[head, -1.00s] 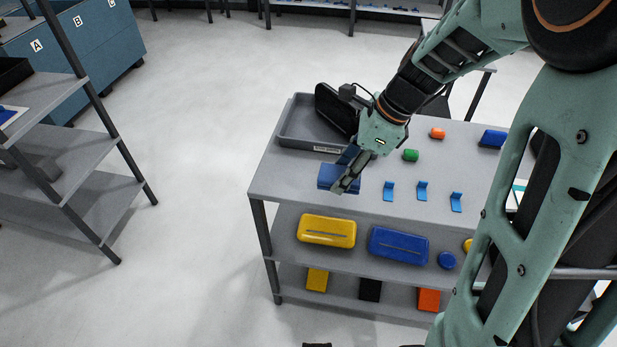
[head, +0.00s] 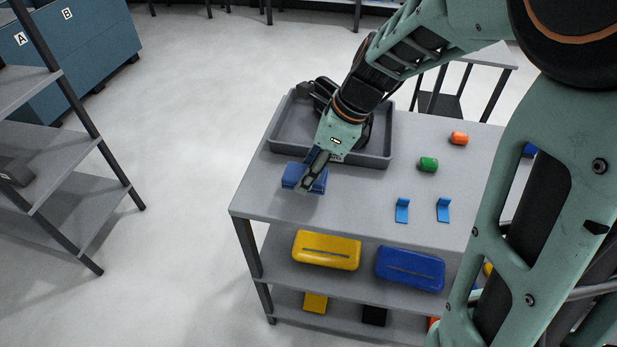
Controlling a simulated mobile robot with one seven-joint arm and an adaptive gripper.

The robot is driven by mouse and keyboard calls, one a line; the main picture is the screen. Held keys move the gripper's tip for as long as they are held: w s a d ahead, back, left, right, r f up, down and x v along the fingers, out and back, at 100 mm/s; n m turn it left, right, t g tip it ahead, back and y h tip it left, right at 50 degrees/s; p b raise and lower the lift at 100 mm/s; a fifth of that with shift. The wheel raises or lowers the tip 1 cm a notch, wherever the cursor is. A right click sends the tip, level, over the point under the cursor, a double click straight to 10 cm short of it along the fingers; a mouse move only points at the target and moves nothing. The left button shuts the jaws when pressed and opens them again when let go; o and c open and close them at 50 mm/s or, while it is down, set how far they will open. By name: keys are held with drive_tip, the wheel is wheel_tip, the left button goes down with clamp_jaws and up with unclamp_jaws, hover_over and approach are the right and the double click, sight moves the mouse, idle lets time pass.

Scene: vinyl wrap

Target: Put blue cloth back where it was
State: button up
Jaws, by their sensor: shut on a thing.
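The blue cloth (head: 291,175) is a folded dark-blue piece at the left front part of the cart's grey top (head: 262,200). My gripper (head: 305,185) is over it, pointing down and to the left, with its fingers shut on the cloth. The fingers hide the middle of the cloth. I cannot tell whether the cloth rests on the top or hangs just above it. The grey tray (head: 375,161) lies right behind the cloth, partly hidden by my arm.
Two light-blue brackets (head: 402,211), a green piece (head: 428,164) and an orange piece (head: 459,138) stand on the right of the top. A yellow case (head: 327,251) and a blue case (head: 410,270) lie on the shelf below. A rack (head: 85,190) stands left across open floor.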

drive_tip(key=shift+w+d+b+x, duration=0.15)
drive_tip(key=shift+b+x, duration=0.65)
drive_tip(key=shift+x, duration=0.05)
drive_tip(key=shift+w+d+b+x, duration=0.1)
drive_tip(key=shift+d+b+x, duration=0.05)
drive_tip(key=shift+b+x, duration=0.7)
drive_tip(key=shift+d+f+b, duration=0.1)
drive_tip(key=shift+f+b, duration=0.25)
drive_tip(key=shift+f, duration=0.2)
drive_tip(key=o, duration=1)
drive_tip(key=shift+r, duration=0.15)
drive_tip(key=p+v, duration=0.2)
drive_tip(key=v, duration=1)
